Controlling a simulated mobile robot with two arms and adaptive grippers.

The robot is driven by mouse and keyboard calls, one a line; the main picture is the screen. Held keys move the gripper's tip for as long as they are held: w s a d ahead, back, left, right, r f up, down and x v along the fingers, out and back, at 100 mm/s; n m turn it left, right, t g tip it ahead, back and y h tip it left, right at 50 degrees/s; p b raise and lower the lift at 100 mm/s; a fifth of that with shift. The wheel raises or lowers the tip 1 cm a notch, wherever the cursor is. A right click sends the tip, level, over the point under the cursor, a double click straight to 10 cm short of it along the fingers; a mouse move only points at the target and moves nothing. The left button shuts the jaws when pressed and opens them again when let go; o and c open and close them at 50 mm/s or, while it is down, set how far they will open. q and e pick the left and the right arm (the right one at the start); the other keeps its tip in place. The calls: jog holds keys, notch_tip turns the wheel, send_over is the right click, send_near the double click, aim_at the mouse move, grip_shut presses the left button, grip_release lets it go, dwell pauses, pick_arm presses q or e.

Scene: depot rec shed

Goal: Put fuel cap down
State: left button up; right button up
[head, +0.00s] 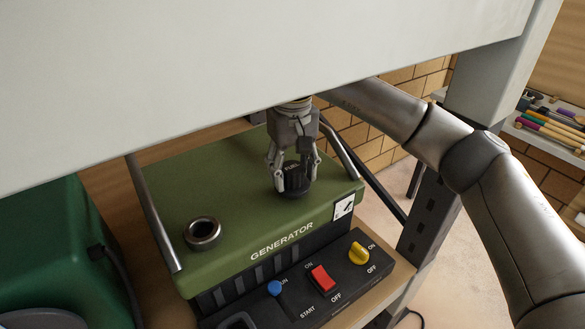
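The black ribbed fuel cap (294,183) is between the fingers of my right gripper (295,178), which point down and close on its sides. The cap is at the green top of the generator (235,180), towards its right side. I cannot tell whether its underside touches the surface or is slightly above it. The open round filler neck (203,233), with a metal rim, is at the left front of the generator's top. My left gripper is not in view.
A pale shelf or panel (230,70) overhangs the generator closely. Metal handle bars (153,215) rise at the generator's sides. The front panel has blue, red and yellow switches (321,279). A green object (55,245) stands at left. The generator's top is otherwise clear.

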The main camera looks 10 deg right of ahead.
aim_at(292, 167)
jog(key=shift+o, duration=0.4)
jog(key=shift+r, duration=0.25)
notch_tip(292, 167, up, 6)
jog(key=shift+r+b, duration=0.1)
jog(key=shift+b, duration=0.8)
jog(key=shift+r, duration=0.55)
